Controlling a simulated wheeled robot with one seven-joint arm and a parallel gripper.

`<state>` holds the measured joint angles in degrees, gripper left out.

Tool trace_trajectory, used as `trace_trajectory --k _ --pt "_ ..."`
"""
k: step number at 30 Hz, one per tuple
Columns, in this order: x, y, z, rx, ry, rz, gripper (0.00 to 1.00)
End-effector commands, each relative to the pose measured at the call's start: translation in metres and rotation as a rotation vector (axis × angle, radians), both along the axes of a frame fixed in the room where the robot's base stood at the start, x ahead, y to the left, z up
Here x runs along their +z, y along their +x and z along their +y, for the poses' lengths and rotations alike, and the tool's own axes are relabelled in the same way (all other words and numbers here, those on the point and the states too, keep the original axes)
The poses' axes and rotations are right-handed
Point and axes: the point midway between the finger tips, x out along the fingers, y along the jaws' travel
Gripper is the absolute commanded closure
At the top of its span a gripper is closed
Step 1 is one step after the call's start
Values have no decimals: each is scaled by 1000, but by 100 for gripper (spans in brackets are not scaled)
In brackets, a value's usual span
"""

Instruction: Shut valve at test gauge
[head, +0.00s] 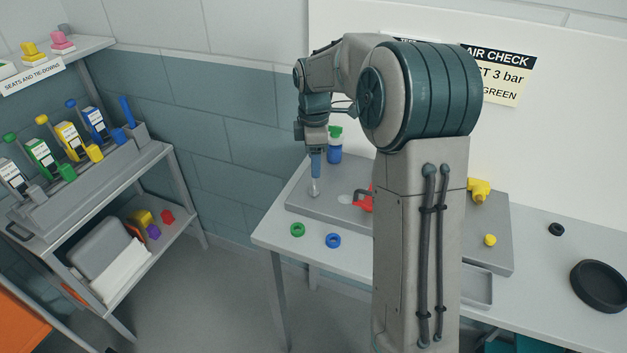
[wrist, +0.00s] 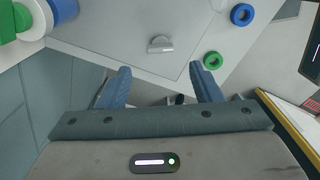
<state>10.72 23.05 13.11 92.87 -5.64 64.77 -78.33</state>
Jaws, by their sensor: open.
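My gripper (head: 315,172) is at the left end of the grey plate (head: 297,196) on the bench. In the wrist view my gripper (wrist: 163,85) has its two blue fingers apart with nothing between them. A small pale grey fitting (wrist: 160,44) sits on the plate just beyond the fingertips; in the head view a pale part (head: 314,190) shows below the fingers. A red fitting (head: 366,203) with a dark lever is partly hidden behind my arm. A yellow fitting (head: 479,189) is right of the arm. I cannot make out a gauge or which valve belongs to it.
A green ring (head: 298,229) and a blue ring (head: 333,240) lie in front. A shelf unit (head: 170,155) stands left.

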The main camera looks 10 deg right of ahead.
Motion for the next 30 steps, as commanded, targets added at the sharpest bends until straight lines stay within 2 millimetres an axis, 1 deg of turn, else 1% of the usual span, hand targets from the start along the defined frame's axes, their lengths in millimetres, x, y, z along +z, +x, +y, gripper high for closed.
trace_trajectory --k 1,3,6,10,15,23,24,26,27,28,29,30 --pt "-12 -1 0 1 1 5 42" --pt "-26 -1 1 1 1 5 42" --pt "-45 -1 1 0 1 4 42" --pt "-62 0 0 -1 0 2 42" --pt "-72 0 0 -2 0 0 42" --pt "-74 0 0 -2 0 -1 42" --pt "-74 0 0 -3 0 -1 45" --pt "-74 0 0 -3 0 -1 61" --pt "-74 0 0 -3 0 -1 72" --pt "-74 0 0 -2 0 -1 81" --pt "-74 0 0 -2 0 -1 87" --pt "-74 0 0 -2 0 -1 87"
